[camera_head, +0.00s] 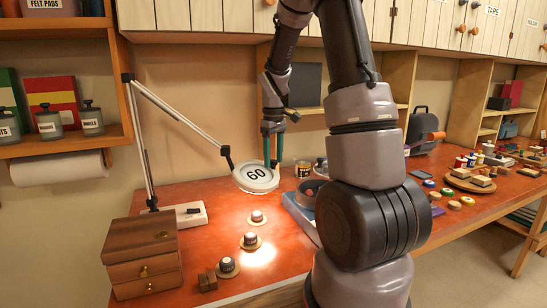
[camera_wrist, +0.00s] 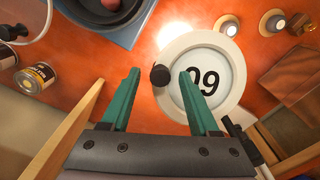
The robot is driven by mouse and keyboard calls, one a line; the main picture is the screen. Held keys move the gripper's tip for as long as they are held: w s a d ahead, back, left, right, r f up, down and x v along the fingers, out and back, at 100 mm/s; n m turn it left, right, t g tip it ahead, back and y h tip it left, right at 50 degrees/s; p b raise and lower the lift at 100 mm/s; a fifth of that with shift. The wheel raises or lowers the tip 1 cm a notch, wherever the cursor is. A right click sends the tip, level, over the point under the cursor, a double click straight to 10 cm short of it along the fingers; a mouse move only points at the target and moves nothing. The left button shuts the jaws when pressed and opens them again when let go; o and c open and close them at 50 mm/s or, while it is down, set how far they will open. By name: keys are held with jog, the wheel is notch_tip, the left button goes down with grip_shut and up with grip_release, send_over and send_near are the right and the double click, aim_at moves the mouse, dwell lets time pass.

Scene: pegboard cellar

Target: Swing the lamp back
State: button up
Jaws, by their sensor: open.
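The lamp has a thin jointed arm (camera_head: 178,117) rising from a white base (camera_head: 190,215) on the red-orange bench. A dark round knob (camera_wrist: 160,75) stands at the head's rim. My gripper (camera_head: 273,163) is at the head's right side, fingers pointing down. In the wrist view, my gripper's (camera_wrist: 158,72) teal fingers are apart, one on each side of the knob, with gaps showing. Nothing is held.
Three small knob-like pieces (camera_head: 249,240) stand on the bench below the head, near a bright light spot. A wooden drawer box (camera_head: 145,262) is front left. A blue tray (camera_head: 298,212) and a can (camera_head: 303,169) are right of the lamp. Shelves and cabinets line the wall.

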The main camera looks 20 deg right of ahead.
grip_shut()
jog(key=shift+w, duration=0.1)
dwell(1.2)
